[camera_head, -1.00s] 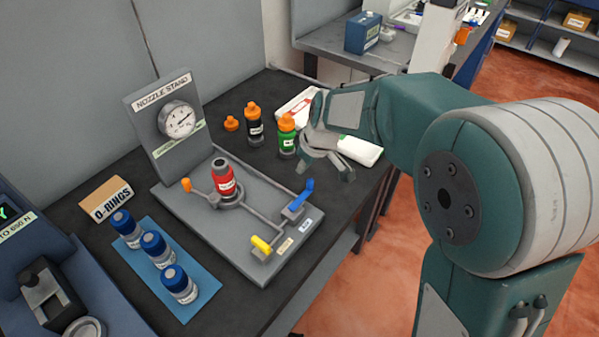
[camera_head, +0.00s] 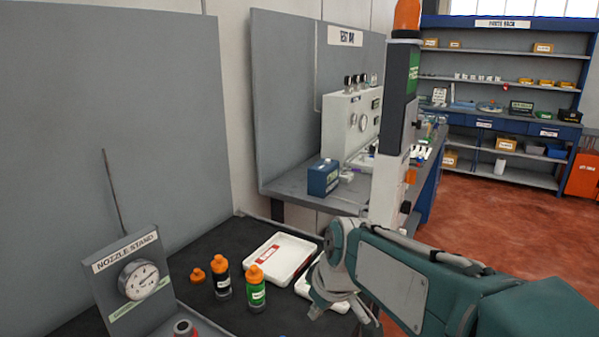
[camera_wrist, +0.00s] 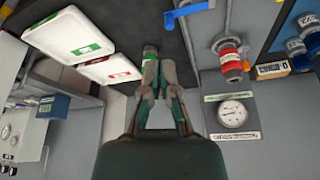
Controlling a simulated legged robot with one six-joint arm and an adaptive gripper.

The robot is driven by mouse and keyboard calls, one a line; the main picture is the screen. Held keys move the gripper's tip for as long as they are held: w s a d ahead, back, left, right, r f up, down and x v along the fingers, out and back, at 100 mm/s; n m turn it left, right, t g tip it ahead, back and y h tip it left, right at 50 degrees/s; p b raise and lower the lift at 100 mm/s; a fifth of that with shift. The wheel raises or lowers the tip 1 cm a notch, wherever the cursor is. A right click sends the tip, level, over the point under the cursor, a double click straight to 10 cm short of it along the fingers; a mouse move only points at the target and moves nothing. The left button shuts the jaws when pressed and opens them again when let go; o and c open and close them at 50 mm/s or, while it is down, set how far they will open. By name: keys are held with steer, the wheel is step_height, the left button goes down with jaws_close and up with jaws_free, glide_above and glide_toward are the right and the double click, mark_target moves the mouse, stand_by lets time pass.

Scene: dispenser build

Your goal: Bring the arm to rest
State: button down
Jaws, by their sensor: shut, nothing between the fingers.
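My gripper (camera_head: 318,292) is shut and empty, near the right edge of the dark bench in the head view. Its arm comes in from the lower right. In the wrist view my gripper (camera_wrist: 160,68) shows its fingers together at the tips, with nothing held. The green bottle (camera_head: 256,291) with an orange cap stands upright to the left of the gripper. The green bottle (camera_wrist: 149,51) is partly hidden behind the fingertips in the wrist view. I cannot tell the exact gap between them.
A black bottle (camera_head: 221,281), a loose orange cap (camera_head: 198,275) and a white tray (camera_head: 262,263) are on the bench. The nozzle stand (camera_head: 118,262) is at left. A red bottle (camera_wrist: 230,62) shows in the wrist view. A white column (camera_head: 388,190) rises behind the arm.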

steer(key=s+d+m+t+h, duration=0.2)
steer(key=s+d+m, duration=0.6)
steer(key=s+d, duration=0.4)
steer(key=s, duration=0.4)
steer(key=shift+s+d+m+t+h, duration=0.15)
steer(key=shift+d+m+t+h, duration=0.15)
steer(key=shift+r, duration=0.15)
